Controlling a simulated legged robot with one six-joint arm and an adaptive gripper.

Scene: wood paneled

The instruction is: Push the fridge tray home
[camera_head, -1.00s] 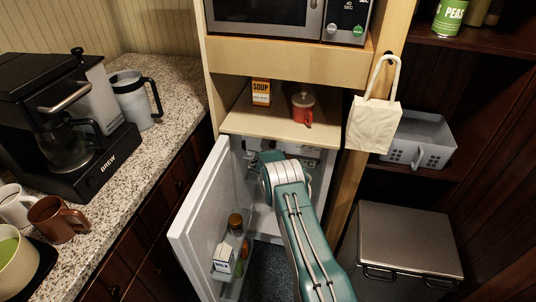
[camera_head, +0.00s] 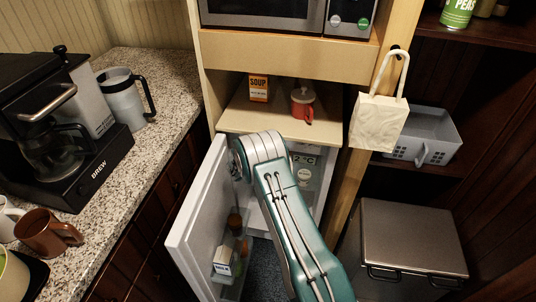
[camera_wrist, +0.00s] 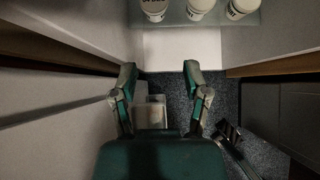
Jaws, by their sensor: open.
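The small fridge (camera_head: 308,190) stands with its white door (camera_head: 200,205) swung open to the left. In the wrist view, a pale, glassy tray or shelf (camera_wrist: 178,18) crosses the top edge and bears white lidded containers (camera_wrist: 203,6). I cannot tell how far it sticks out; in the head view my arm covers most of the interior. My gripper (camera_wrist: 159,82) is open, its two fingers apart with nothing clearly held between them, short of the tray. In the head view my gripper is hidden behind my arm.
The door's inner bin (camera_head: 226,268) holds a milk carton and jars, close left of my arm. Above the fridge, a shelf (camera_head: 270,120) carries a soup box and a red mug. A metal bin (camera_head: 410,240) stands to the right. Dark carpet (camera_wrist: 170,82) lies below.

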